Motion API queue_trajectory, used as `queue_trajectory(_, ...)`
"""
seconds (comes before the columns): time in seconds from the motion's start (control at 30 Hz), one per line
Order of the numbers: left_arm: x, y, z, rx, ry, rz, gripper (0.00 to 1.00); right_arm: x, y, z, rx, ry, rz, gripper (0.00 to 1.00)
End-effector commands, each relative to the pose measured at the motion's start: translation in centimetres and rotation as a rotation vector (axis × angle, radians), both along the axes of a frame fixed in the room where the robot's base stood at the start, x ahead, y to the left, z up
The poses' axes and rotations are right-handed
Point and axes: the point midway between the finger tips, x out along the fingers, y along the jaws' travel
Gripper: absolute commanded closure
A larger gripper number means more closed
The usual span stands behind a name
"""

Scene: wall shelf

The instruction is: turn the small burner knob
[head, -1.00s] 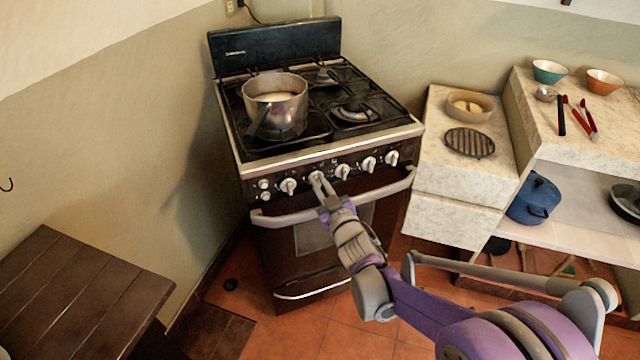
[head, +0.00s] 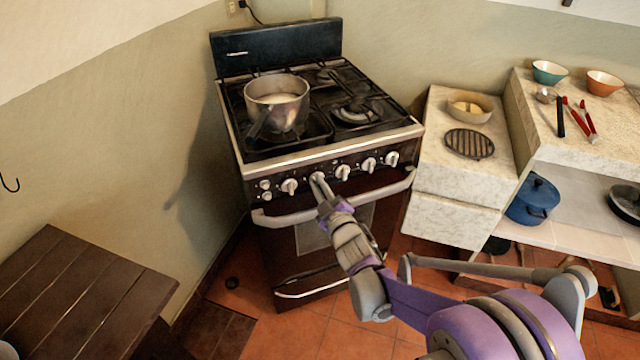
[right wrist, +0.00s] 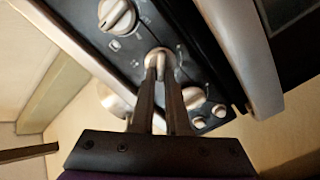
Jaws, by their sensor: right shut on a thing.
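The stove (head: 330,140) has a row of several pale burner knobs along its dark front panel. My right gripper (head: 317,180) reaches up from below and is shut on one of them, the burner knob second from the left among the large ones. In the right wrist view its two dark fingers (right wrist: 159,72) close around this burner knob (right wrist: 158,56), whose sides are partly hidden. A neighbouring knob (right wrist: 117,15) is clear of the fingers. I cannot read which burner the gripped knob serves. My left gripper is not in view.
A metal pot (head: 276,104) stands on the left front of the hob, its handle pointing forward. The oven handle (head: 385,190) runs just below the knobs. A stone counter (head: 437,160) stands right of the stove, a brown wooden table (head: 80,290) at lower left.

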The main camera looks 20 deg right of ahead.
Motion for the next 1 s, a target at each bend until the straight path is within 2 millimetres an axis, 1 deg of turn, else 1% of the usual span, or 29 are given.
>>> queue_trajectory(0.3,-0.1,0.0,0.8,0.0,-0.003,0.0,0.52,0.0,0.2,-0.2,-0.291,-0.035,0.001,1.0)
queue_trajectory(0.5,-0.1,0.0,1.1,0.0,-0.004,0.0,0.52,0.0,0.3,-0.4,-0.447,-0.053,0.001,1.0)
queue_trajectory(0.73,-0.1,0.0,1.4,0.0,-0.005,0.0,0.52,0.0,0.3,-0.5,-0.574,-0.068,0.001,1.0)
queue_trajectory(1.0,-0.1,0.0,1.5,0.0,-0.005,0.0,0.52,0.0,0.4,-0.7,-0.642,-0.076,0.001,1.0)
